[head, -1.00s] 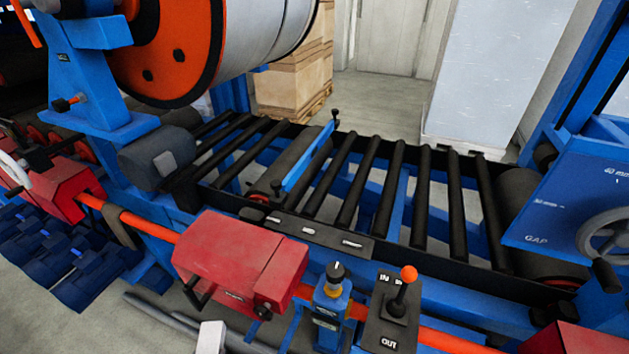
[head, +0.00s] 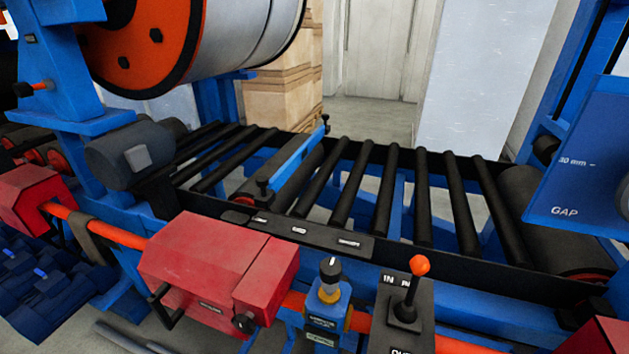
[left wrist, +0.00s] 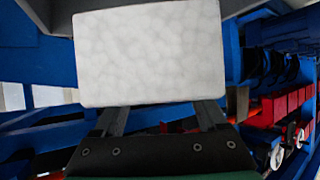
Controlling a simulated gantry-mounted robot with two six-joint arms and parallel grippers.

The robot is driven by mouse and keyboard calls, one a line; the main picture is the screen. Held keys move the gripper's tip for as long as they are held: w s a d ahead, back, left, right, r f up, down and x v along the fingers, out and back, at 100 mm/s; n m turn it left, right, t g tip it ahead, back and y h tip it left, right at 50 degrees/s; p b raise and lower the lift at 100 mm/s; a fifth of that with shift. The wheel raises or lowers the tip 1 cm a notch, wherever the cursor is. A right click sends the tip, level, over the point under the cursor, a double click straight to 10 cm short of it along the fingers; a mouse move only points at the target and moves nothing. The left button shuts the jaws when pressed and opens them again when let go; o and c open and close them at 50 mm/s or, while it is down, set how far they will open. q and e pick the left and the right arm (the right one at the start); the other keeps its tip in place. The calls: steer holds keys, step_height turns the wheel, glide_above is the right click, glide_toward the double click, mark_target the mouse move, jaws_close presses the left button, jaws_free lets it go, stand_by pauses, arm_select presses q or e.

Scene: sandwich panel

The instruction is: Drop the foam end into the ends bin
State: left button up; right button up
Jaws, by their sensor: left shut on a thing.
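The foam end (left wrist: 150,55) is a pale, mottled white block that fills the upper middle of the left wrist view. My left gripper (left wrist: 162,113) is shut on it, with a finger toward each side of its lower edge. The block hides much of what lies beyond it. Neither gripper shows in the head view, and my right gripper is in no current view. I cannot pick out the ends bin in either view.
A roller conveyor (head: 380,190) crosses the head view behind an orange rail (head: 120,235). Red housings (head: 215,262), a knob post (head: 328,290) and an orange-tipped lever (head: 419,266) stand along its front. A large drum (head: 190,35) hangs upper left. Stacked boxes (head: 285,90) stand behind.

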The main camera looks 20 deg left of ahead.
arm_select(q)
steer(key=shift+f+b, duration=0.35)
steer(key=shift+f, duration=0.45)
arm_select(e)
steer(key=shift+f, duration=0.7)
arm_select(q)
steer(key=shift+r, duration=0.1)
steer(key=o, duration=1.3)
steer(key=p+v, duration=0.2)
steer(key=v, duration=0.8)
steer(key=shift+s+d, duration=0.15)
steer(key=shift+d, duration=0.15)
steer(key=shift+s+d+r, duration=0.15)
steer(key=shift+s+r, duration=0.2)
steer(key=shift+s, duration=0.1)
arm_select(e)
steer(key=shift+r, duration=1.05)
